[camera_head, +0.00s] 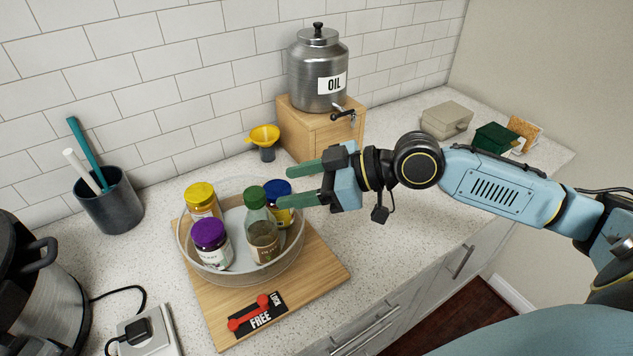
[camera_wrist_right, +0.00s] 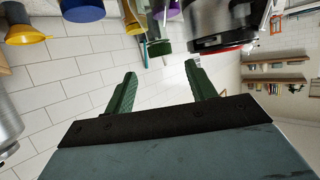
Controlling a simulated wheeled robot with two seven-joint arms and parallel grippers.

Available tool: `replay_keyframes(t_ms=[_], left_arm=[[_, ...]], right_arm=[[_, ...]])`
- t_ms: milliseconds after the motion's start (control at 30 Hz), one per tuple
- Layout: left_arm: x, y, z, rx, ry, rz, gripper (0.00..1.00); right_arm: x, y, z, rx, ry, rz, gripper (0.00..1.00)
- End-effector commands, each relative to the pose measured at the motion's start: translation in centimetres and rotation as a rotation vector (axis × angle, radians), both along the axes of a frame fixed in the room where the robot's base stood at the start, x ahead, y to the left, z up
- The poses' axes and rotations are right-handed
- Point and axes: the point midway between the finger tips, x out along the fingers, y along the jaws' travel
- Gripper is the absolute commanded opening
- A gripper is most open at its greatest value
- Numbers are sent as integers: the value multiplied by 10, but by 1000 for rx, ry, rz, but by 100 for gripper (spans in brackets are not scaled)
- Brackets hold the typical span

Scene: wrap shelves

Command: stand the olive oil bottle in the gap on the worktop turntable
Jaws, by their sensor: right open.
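The olive oil bottle (camera_head: 262,231), with a green cap and brownish contents, stands upright in the round clear-walled turntable (camera_head: 287,268). Beside it there are a purple-lidded jar (camera_head: 211,240), a yellow-lidded jar (camera_head: 201,198) and a blue-lidded jar (camera_head: 277,189). My right gripper (camera_head: 283,187) is open and empty, with its green fingers just right of the bottle's neck and over the blue-lidded jar. In the right wrist view, the bottle's green cap (camera_wrist_right: 158,48) shows beyond the open fingers (camera_wrist_right: 160,70), apart from them. My left gripper is out of view.
The turntable sits on a wooden board (camera_head: 324,277) with a red lever and LOCK/FREE label (camera_head: 257,314). Behind are a steel oil canister (camera_head: 316,75) on a wooden box and a yellow funnel (camera_head: 264,135). A utensil cup (camera_head: 109,205) stands left.

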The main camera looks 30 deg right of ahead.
Motion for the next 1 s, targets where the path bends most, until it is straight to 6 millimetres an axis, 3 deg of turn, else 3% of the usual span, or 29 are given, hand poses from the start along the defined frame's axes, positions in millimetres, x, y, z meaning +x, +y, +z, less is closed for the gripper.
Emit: replay_keyframes(t_ms=[300,1000], left_arm=[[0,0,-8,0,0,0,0],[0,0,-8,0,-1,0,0]], right_arm=[[-18,-23,11,-3,1,0,56],[-20,-25,14,0,0,1,56]])
